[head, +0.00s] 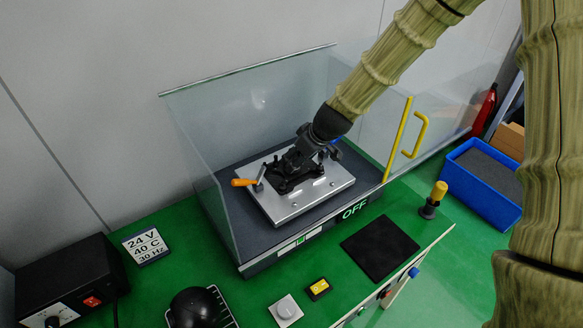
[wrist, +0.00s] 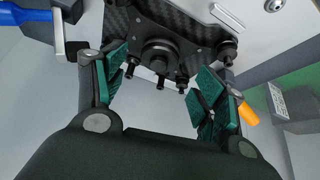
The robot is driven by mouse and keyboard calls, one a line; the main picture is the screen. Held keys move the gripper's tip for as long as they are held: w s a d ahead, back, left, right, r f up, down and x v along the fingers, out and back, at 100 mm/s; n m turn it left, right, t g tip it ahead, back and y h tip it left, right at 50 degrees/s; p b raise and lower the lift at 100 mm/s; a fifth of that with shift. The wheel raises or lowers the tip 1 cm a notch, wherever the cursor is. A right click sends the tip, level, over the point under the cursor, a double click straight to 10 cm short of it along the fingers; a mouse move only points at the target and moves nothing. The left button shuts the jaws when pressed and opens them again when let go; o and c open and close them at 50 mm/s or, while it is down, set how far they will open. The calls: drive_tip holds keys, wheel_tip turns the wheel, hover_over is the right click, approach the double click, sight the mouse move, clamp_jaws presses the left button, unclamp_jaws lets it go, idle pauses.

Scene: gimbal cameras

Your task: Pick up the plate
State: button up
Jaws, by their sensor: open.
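The plate is a silver metal slab (head: 325,195) lying in the clear-walled enclosure, with a dark fixture on top. In the wrist view its bright surface (wrist: 280,40) shows at the upper right. My gripper (head: 292,165) reaches down over the plate's middle. In the wrist view its two green-padded fingers (wrist: 160,95) are spread apart, on either side of a black carbon-patterned part (wrist: 165,25) with bolts. Whether the pads touch that part I cannot tell. An orange handle (head: 243,182) stands at the plate's left edge. My gripper hides part of the fixture.
Clear panels (head: 205,150) surround the plate; a yellow door handle (head: 418,135) is at right. A black mat (head: 380,248), a yellow-topped knob (head: 438,191) and a blue bin (head: 475,195) lie outside. A blue handle (wrist: 25,18) is near my gripper.

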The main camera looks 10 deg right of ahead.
drive_tip(key=shift+f, duration=0.15)
drive_tip(key=shift+p+x, duration=1.05)
drive_tip(key=shift+x, duration=0.4)
drive_tip(key=shift+p+x, duration=0.3)
drive_tip(key=shift+x, duration=0.75)
drive_tip(key=shift+w+d, duration=0.1)
drive_tip(key=c, duration=1.3)
